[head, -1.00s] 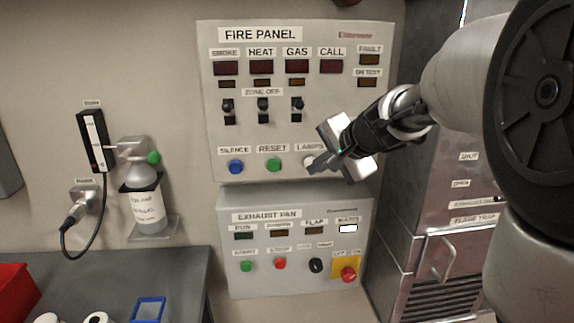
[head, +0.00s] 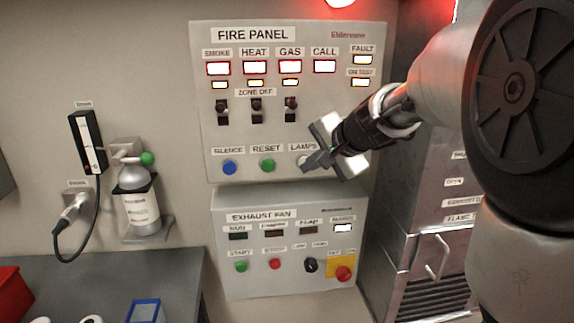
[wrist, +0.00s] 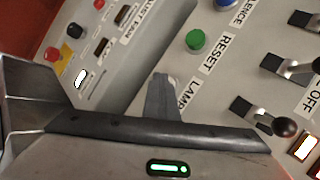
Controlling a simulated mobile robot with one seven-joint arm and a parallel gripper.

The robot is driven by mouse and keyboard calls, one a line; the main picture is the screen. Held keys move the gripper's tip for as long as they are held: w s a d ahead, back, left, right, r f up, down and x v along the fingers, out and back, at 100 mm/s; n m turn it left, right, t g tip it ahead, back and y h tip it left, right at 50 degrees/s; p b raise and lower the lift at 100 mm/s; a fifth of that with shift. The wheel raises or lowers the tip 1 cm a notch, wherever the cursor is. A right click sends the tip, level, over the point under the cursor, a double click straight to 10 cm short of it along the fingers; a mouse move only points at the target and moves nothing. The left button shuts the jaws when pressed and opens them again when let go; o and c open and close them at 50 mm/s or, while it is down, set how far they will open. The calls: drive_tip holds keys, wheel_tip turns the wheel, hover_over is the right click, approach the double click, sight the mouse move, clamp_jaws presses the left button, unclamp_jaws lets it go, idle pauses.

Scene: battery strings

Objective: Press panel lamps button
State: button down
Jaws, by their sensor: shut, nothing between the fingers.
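The fire panel (head: 205,120) is a grey box on the wall. Its lamps button (head: 303,160) is pale and mostly hidden behind my gripper, under the LAMPS label (head: 303,147). My gripper (head: 308,167) is shut and empty, its fingertips right over the button. Whether they touch it is hidden. The smoke, heat, gas and call windows, such as the gas window (head: 290,67), are lit, as are the smaller windows. In the wrist view my gripper (wrist: 165,80) covers the end of the LAMPS label (wrist: 183,101), with a sliver of the pale button (wrist: 174,82) beside the fingertips.
The green reset button (head: 267,165) and blue silence button (head: 229,167) sit left of the lamps button. Zone switches (head: 256,110) stick out above. The exhaust fan panel (head: 225,275) is below, with a red knob on yellow (head: 343,273). A metal cabinet (head: 400,240) stands at right.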

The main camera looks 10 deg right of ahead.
drive_tip(key=shift+s+b, duration=0.35)
drive_tip(key=shift+s, duration=0.7)
drive_tip(key=s+b, duration=0.1)
drive_tip(key=s, duration=0.4)
idle(0.5)
